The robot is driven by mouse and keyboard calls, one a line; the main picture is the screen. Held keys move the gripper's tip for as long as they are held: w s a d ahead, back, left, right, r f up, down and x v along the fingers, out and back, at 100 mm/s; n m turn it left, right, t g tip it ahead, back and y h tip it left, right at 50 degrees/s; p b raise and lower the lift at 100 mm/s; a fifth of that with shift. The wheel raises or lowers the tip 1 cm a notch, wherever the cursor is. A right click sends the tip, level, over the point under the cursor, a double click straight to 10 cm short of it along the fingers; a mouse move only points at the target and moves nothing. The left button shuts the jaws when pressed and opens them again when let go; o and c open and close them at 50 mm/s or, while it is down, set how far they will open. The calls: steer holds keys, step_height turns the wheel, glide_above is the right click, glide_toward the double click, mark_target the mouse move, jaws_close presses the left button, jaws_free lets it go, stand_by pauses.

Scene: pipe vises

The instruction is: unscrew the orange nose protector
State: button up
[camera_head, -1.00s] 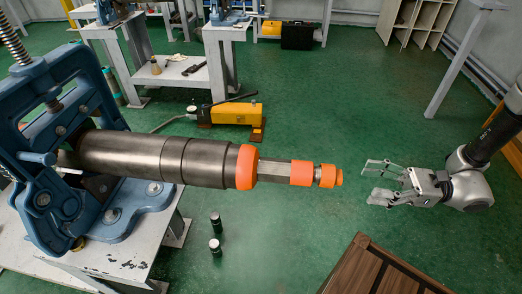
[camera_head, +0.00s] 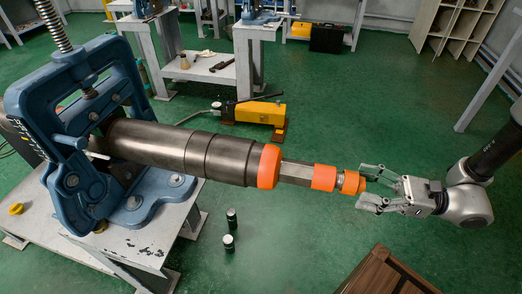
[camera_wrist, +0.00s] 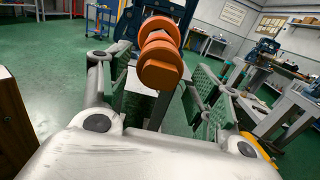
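The orange nose protector (camera_head: 351,183) is at the right tip of a grey metal tool (camera_head: 180,148), which is clamped level in a blue pipe vise (camera_head: 75,125). Two more orange rings sit further left on the tool. My gripper (camera_head: 367,186) is open, just right of the nose protector, its fingertips close to the tip. In the wrist view the nose protector (camera_wrist: 160,64) lies between the open fingers (camera_wrist: 155,90), toward the upper part of the gap. I cannot tell whether any finger touches it.
The vise stands on a white table (camera_head: 140,235). A yellow pump (camera_head: 258,113) and two small dark cylinders (camera_head: 230,243) are on the green floor. A brown wooden crate (camera_head: 385,272) is below my gripper.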

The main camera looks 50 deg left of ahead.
steer(key=c, duration=1.1)
steer(key=n, duration=1.4)
steer(key=shift+n+g+h, duration=0.4)
steer(key=n, duration=1.4)
steer(key=shift+d+t, duration=0.1)
steer(key=shift+t, duration=0.2)
